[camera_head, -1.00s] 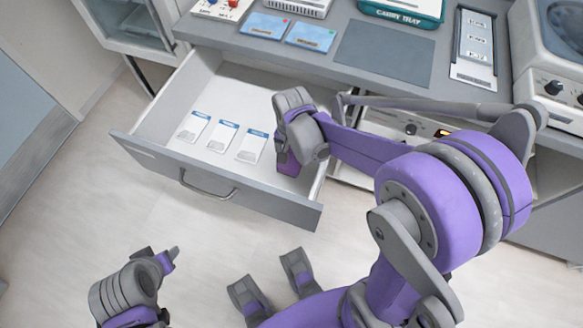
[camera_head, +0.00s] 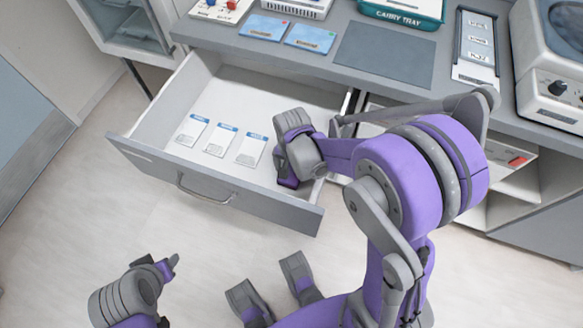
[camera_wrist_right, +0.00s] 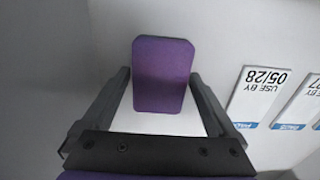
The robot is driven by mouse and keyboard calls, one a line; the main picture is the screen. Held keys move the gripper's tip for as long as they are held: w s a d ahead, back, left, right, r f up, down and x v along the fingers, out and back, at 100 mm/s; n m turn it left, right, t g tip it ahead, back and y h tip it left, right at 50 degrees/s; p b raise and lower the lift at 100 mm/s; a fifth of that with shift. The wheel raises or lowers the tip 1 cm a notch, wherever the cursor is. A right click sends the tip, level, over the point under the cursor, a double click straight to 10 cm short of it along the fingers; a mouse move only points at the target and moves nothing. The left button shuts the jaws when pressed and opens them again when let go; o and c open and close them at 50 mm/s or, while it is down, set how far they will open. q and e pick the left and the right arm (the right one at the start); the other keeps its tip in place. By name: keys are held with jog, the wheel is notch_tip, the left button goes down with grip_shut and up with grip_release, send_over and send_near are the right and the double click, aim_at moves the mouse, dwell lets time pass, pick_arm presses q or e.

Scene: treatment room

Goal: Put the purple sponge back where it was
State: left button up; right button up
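The purple sponge (camera_wrist_right: 164,75) is between the two fingertips of my right gripper (camera_wrist_right: 161,74) in the right wrist view, its sides against them. In the head view my right gripper (camera_head: 290,160) is inside the right end of the open drawer (camera_head: 250,88), pointing down. It hides most of the sponge there. I cannot tell whether the sponge touches the drawer floor. My left gripper (camera_head: 160,266) is at the lower left, over the floor and clear of the drawer; its finger gap is not clear.
Three white packets with blue ends (camera_head: 221,139) lie left of my right gripper in the drawer. The drawer front (camera_head: 225,190) and right wall are close to it. The counter above holds a grey mat (camera_head: 385,53), blue cards (camera_head: 264,27) and a green tray (camera_head: 400,12).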

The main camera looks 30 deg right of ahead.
jog(key=shift+r, duration=0.25)
notch_tip(320, 180, up, 12)
jog(key=p, duration=0.3)
dwell(1.4)
